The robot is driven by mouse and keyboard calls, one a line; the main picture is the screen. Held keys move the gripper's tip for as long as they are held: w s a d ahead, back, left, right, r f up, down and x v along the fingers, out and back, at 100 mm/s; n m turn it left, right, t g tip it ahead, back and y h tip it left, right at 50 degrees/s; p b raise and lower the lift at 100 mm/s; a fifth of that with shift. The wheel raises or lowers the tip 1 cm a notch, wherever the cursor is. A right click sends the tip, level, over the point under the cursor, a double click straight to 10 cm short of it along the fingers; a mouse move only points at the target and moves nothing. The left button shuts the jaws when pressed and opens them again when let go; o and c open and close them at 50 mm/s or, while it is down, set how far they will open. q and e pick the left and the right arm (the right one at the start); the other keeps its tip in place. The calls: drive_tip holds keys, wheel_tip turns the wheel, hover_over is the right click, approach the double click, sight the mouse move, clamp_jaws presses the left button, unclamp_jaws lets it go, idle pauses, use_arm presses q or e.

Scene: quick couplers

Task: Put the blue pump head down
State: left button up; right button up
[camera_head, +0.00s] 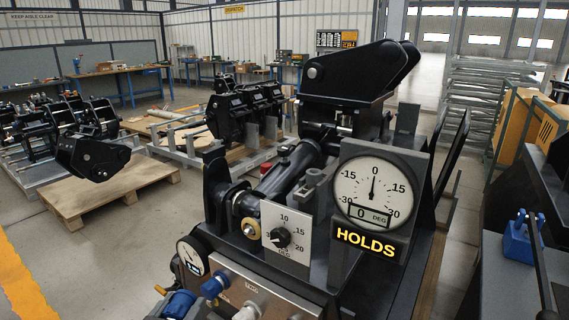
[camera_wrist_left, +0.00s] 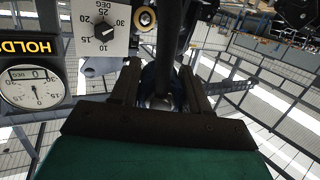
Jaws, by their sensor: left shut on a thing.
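The blue pump head (camera_head: 178,304) shows at the bottom left of the head view, partly cut off by the lower edge, close beside the front panel with couplers. In the left wrist view, my left gripper (camera_wrist_left: 161,76) is shut on the blue pump head (camera_wrist_left: 150,78); dark fingers stand on both sides of it and hide much of it. A dark rod or hose runs up the picture in front of the fingers. In the head view the gripper is mostly cut off. I cannot tell whether the pump head touches anything below. My right gripper is not in view.
A tilt gauge (camera_head: 374,187) reads 0 DEG above a lit HOLDS sign (camera_head: 366,242). A dial plate (camera_head: 286,232) stands left of it. The panel carries a blue coupler (camera_head: 215,285). At right is a blue block (camera_head: 522,240). A pallet (camera_head: 108,188) lies at left.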

use_arm(q)
drive_tip(key=a+r+n+y, duration=0.1)
drive_tip(key=s+a+r+n+y, duration=0.1)
drive_tip(key=shift+a+y, duration=0.2)
drive_tip(key=shift+y, duration=0.1)
idle(0.4)
